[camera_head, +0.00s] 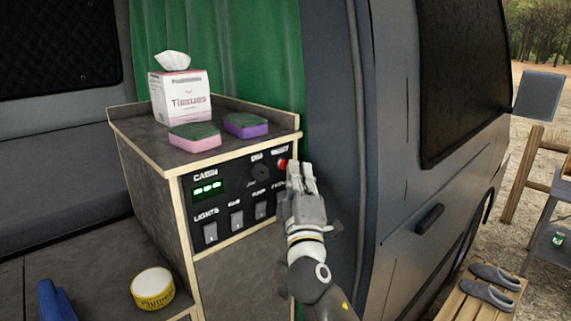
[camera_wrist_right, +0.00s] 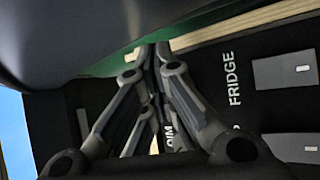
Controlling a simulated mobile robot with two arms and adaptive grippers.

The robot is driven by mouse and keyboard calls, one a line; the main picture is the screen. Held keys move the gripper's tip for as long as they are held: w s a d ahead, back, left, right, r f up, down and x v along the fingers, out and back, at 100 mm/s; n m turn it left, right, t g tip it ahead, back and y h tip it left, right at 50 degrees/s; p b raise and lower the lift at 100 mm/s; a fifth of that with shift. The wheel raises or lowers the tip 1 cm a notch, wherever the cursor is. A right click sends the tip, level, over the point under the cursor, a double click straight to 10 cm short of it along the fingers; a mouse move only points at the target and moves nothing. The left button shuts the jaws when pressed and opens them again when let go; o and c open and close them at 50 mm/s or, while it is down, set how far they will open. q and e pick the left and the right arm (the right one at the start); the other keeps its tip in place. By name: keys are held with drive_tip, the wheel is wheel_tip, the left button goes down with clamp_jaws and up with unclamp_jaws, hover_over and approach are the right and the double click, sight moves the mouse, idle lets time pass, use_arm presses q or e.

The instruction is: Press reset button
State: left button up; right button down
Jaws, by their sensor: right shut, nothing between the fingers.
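The red reset button (camera_head: 283,164) sits at the upper right of the black control panel (camera_head: 227,222) on the cabinet front, under a small white label. My right gripper (camera_head: 293,168) is shut and empty, its fingertips just right of the button in the head view. I cannot tell whether they touch it. In the right wrist view the closed fingers (camera_wrist_right: 155,55) point to the panel's top edge, and the button is hidden there. My left gripper is not in view.
A tissue box (camera_head: 181,97), a pink sponge (camera_head: 195,137) and a purple sponge (camera_head: 246,125) stand on the cabinet top. The panel has a green lit display (camera_head: 207,188) and several switches (camera_head: 237,219). A yellow tin (camera_head: 153,288) is lower left. The van's side wall (camera_head: 340,130) rises close right of my gripper.

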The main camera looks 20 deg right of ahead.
drive_tip(key=shift+w+a, duration=0.15)
drive_tip(key=shift+w, duration=0.25)
idle(0.4)
drive_tip(key=shift+s, duration=0.2)
drive_tip(key=shift+s+d, duration=0.3)
drive_tip(key=shift+s, duration=0.45)
drive_tip(key=shift+s+d+p, duration=0.15)
drive_tip(key=shift+s+d, duration=0.15)
drive_tip(key=shift+s, duration=0.5)
drive_tip(key=shift+s+d+p, duration=0.15)
drive_tip(key=shift+s+d, duration=0.1)
drive_tip(key=shift+s, duration=0.5)
drive_tip(key=shift+s+d+p, duration=0.15)
drive_tip(key=shift+s+d, duration=0.15)
drive_tip(key=shift+s, duration=0.5)
